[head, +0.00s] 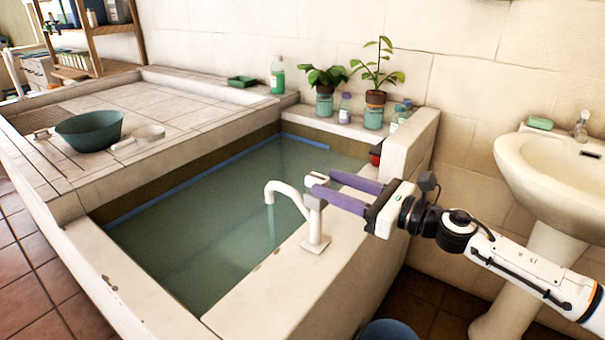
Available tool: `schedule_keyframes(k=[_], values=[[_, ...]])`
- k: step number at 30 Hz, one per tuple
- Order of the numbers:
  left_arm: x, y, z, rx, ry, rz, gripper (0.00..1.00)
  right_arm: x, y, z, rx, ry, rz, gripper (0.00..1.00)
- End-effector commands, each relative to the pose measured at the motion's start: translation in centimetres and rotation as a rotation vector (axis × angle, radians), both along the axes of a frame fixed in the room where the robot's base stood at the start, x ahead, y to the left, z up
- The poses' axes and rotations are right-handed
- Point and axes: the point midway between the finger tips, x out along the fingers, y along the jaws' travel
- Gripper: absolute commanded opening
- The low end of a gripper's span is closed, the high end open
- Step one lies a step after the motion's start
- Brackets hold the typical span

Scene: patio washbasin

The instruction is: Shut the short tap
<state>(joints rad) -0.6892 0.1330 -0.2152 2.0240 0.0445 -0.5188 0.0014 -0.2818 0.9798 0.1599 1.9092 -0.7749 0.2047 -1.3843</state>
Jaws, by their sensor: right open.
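A short white tap (313,225) stands on the near ledge of the water-filled basin (300,255), with its curved spout out over the water. A thin pale stream seems to fall from the spout. The tap's pale handle (317,180) is on top of its post. My right gripper (323,182) comes in from the right, with its two purple fingers apart. The fingertips are at the handle, one on the near side and one on the far side. I cannot tell whether they touch it. My left gripper is not in view.
A small red object (376,156) sits by the basin's right wall. Potted plants (375,97) and bottles line the back ledge. A teal bowl (90,131) is on the tiled counter at left. A white washbasin (550,170) is at right. A blue bucket (388,331) is below.

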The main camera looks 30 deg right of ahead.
Motion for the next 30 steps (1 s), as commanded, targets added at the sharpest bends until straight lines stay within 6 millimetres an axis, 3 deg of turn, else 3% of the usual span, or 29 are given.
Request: schedule_keyframes(k=[18, 30], values=[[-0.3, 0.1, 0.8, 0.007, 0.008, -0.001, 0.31, 6.7, 2.7, 0.2, 0.005, 0.0, -0.003, 0.44], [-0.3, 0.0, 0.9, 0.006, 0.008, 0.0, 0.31, 7.6, 3.1, -0.1, 0.004, 0.002, -0.002, 0.44]])
